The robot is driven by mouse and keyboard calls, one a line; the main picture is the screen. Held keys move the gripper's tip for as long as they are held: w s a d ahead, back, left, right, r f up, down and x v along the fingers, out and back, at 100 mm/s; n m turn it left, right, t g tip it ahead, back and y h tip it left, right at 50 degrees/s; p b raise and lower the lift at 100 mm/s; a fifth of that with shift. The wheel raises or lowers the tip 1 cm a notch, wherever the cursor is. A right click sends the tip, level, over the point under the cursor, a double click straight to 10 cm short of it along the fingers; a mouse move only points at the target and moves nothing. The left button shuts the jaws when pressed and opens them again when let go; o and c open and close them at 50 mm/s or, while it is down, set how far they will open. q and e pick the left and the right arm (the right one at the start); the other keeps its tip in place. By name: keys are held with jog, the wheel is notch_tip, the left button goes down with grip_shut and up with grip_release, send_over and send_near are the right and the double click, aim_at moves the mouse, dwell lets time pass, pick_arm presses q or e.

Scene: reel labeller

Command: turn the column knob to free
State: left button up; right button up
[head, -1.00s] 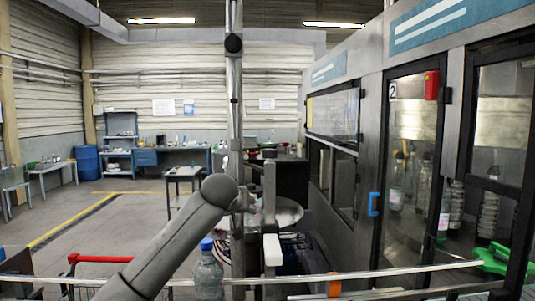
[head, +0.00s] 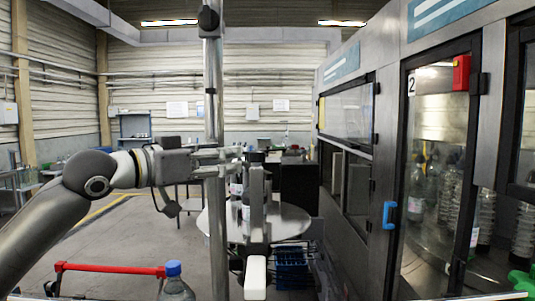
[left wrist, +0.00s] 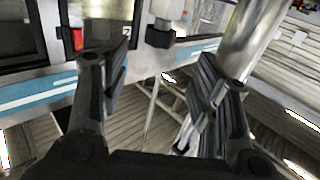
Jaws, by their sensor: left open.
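The steel column (head: 212,95) stands upright left of centre in the head view. A dark round knob (head: 208,18) sits high on it; I cannot read its setting. My left gripper (head: 228,160) reaches in from the left at the column, well below this knob, with its fingers apart. In the left wrist view, my left gripper (left wrist: 163,75) is open with nothing between its fingertips. The column (left wrist: 248,35) shows there beside the right-hand finger; I cannot tell if they touch. A grey and black fitting (left wrist: 161,32) lies beyond the gap.
A round steel table (head: 285,223) with bottles stands behind the column. The labeller cabinet (head: 385,160) closes the right side. A red handle (head: 110,269) and a blue-capped bottle (head: 174,285) are low at left.

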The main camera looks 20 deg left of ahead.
aim_at(255, 152)
pick_arm(q)
jog(key=p+x, duration=0.5)
jog(key=x, duration=0.4)
jog(key=shift+w+d+r, duration=0.15)
jog(key=shift+w+d, duration=0.1)
jog(key=shift+w, duration=0.2)
pick_arm(e)
jog(key=r, duration=0.5)
jog(key=shift+s+a+r, duration=0.25)
jog(key=shift+a, duration=0.15)
pick_arm(q)
jog(key=shift+s, duration=0.1)
pick_arm(e)
jog(key=shift+d, duration=0.1)
pick_arm(q)
jog(key=c, duration=1)
jog(key=shift+c, duration=0.2)
pick_arm(e)
jog(key=shift+s+d, duration=0.1)
jog(key=shift+d, duration=0.1)
jog(key=shift+f, duration=0.15)
